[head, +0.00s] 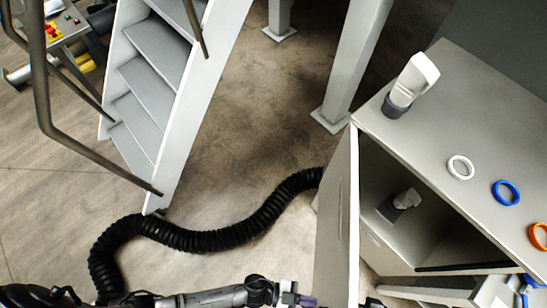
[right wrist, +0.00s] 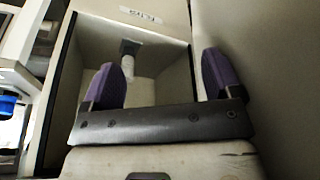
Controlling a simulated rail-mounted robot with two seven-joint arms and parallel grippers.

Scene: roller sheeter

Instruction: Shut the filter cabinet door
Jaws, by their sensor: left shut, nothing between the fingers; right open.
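The filter cabinet (head: 450,130) stands at the right in the head view. Its door (head: 337,215) stands open, swung out toward the bottom of the picture, with a long slim handle on its outer face. A grey and white filter part (head: 404,200) lies inside. My left gripper (head: 307,300) is shut and empty at the bottom edge, close to the door's outer side; I cannot tell whether it touches. In the right wrist view my right gripper (right wrist: 162,82) is open, its purple fingers apart and empty, facing the open cabinet interior (right wrist: 165,60).
A white and grey part (head: 410,85) and white, blue (head: 506,192) and orange rings lie on the cabinet top. A black hose (head: 210,238) curves across the floor to the cabinet. Stairs (head: 150,80) and a post (head: 352,70) stand behind.

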